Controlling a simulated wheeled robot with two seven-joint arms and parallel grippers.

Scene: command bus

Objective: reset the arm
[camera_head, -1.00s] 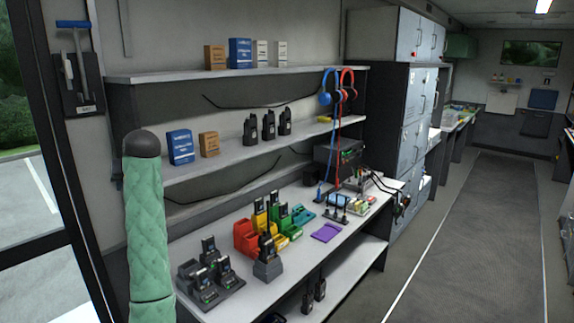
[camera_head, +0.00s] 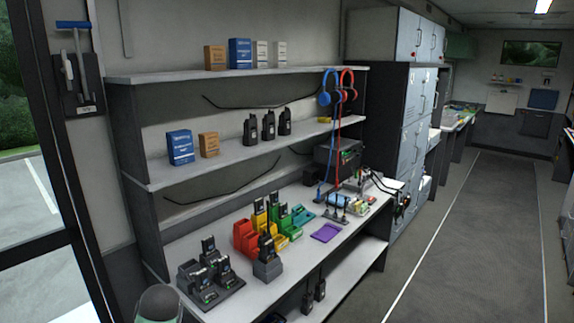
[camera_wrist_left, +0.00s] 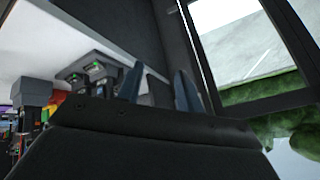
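My left arm shows only as a dark rounded cap over a green padded section (camera_head: 158,305) at the bottom left of the head view. My left gripper is outside the head view. In the left wrist view the two blue-grey fingers of my left gripper (camera_wrist_left: 158,86) stand apart, with nothing visibly held between them. Beyond them are the workbench's white surface and the dark radio charger (camera_wrist_left: 92,68), tilted in that view. My right arm and gripper are in neither view.
The workbench (camera_head: 215,244) holds radios in a charger (camera_head: 208,277), coloured bins (camera_head: 246,238) and a purple pad (camera_head: 326,232). Shelves (camera_head: 215,158) with boxes and radios rise behind it. Grey lockers (camera_head: 413,125) stand farther back. The aisle floor (camera_head: 470,240) at right is clear.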

